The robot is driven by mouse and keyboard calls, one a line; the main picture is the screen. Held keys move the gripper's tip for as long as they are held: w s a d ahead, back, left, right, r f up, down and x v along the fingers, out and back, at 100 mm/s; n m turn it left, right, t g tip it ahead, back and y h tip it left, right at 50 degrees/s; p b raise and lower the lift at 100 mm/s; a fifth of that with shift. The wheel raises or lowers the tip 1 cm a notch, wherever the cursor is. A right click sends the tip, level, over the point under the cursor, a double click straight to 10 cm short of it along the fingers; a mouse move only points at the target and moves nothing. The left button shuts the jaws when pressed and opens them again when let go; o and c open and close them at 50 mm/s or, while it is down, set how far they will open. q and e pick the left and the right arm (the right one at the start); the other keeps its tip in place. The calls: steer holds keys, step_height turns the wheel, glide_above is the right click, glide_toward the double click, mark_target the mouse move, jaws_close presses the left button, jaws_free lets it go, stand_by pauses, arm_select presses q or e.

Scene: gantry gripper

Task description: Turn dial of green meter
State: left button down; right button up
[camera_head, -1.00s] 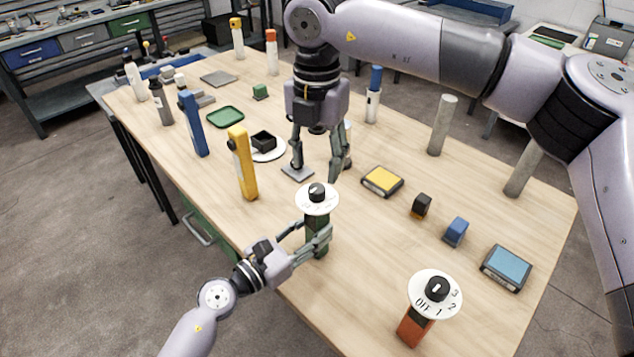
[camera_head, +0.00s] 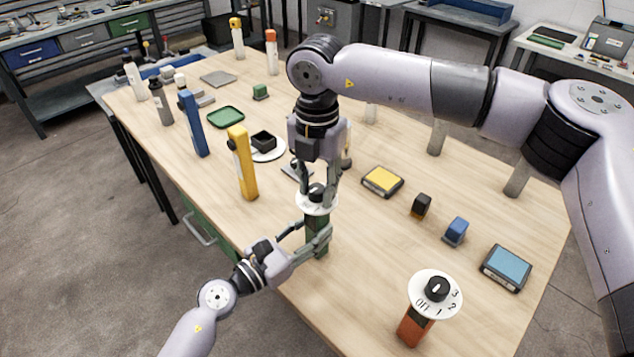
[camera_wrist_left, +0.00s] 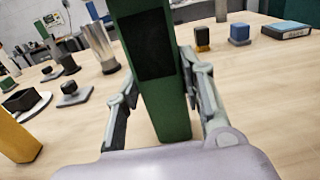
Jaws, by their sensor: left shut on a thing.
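The green meter (camera_head: 317,240) stands upright near the front edge of the table. It has a white round dial plate with a black knob (camera_head: 317,191) on top. My left gripper (camera_head: 318,240) is shut on the meter's body from the front left. In the left wrist view the green body (camera_wrist_left: 158,75) rises between its two fingers. My right gripper (camera_head: 317,188) points down from above, with its fingers on either side of the black knob. They look apart, but contact with the knob cannot be made out. The fingers partly hide the dial plate.
An orange-red meter (camera_head: 414,328) with a similar dial stands at the front right. A yellow meter (camera_head: 243,165) and a blue one (camera_head: 193,125) stand to the left. A yellow-topped box (camera_head: 382,181) and small blocks lie to the right. Bare tabletop lies between them.

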jaws_close()
steer(key=shift+n, duration=0.4)
steer(key=n, duration=0.2)
steer(key=shift+n, duration=0.4)
steer(key=n, duration=0.3)
steer(key=shift+n, duration=0.3)
steer(key=n, duration=1)
steer(key=shift+d+n, duration=0.1)
steer(key=shift+n, duration=0.3)
